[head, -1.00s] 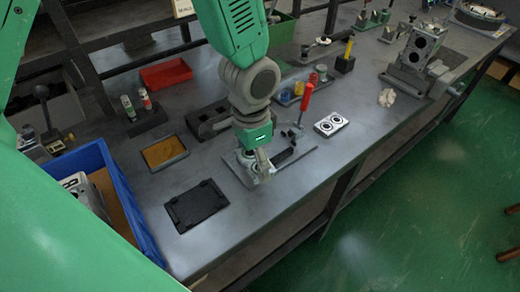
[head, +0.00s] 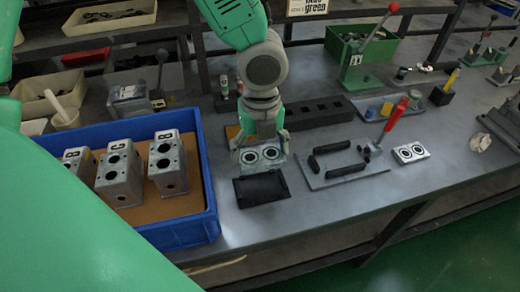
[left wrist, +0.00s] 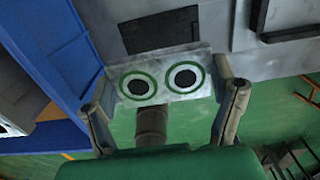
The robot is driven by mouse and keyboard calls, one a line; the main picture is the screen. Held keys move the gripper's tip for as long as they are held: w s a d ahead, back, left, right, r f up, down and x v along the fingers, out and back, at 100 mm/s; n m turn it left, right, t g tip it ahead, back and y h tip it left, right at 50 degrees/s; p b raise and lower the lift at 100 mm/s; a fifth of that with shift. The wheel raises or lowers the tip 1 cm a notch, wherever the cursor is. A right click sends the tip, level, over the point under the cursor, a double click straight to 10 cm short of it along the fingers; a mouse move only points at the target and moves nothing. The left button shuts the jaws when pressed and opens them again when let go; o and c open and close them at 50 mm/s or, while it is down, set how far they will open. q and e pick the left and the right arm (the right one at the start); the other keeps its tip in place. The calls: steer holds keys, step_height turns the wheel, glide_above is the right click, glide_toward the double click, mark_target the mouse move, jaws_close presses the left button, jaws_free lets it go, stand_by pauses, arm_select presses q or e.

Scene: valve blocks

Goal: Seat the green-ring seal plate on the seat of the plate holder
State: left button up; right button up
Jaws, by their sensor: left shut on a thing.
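The pale green-ring seal plate (head: 262,157) is gripped at its two ends by my left gripper (head: 259,151). In the left wrist view, the plate (left wrist: 162,80) shows two green rings around dark holes, between the gripper's two fingers (left wrist: 162,98). It is held just behind the black rectangular pad in the head view. The likely plate holder is the grey base (head: 338,160) with black bars around a bare middle and a red-handled clamp (head: 394,119). It lies to the right of the gripper, apart from the plate. My right gripper is not in view.
The black pad (head: 262,189) lies in front of the gripper. A blue bin (head: 213,200) with grey valve blocks (head: 120,173) stands to the left. Another two-ring plate (head: 411,153) lies right of the holder. A dark slotted block (head: 318,112) stands behind.

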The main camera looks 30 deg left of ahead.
mark_target(261, 186)
arm_select(q)
steer(key=shift+d+r, duration=0.1)
steer(key=shift+d, duration=0.1)
steer(key=shift+p, duration=0.35)
steer(key=f+b, duration=0.1)
steer(key=f, duration=0.1)
steer(key=f+b, duration=0.1)
steer(key=shift+a+f, duration=0.2)
steer(key=shift+f, duration=0.2)
steer(key=shift+d+f+b, duration=0.15)
steer(key=shift+f+b, duration=0.5)
steer(key=shift+f, duration=0.4)
steer(key=shift+p, duration=0.55)
steer(key=shift+p, duration=0.6)
stand_by(0.3)
steer(key=shift+f+b, duration=1.25)
steer(key=shift+f, duration=0.95)
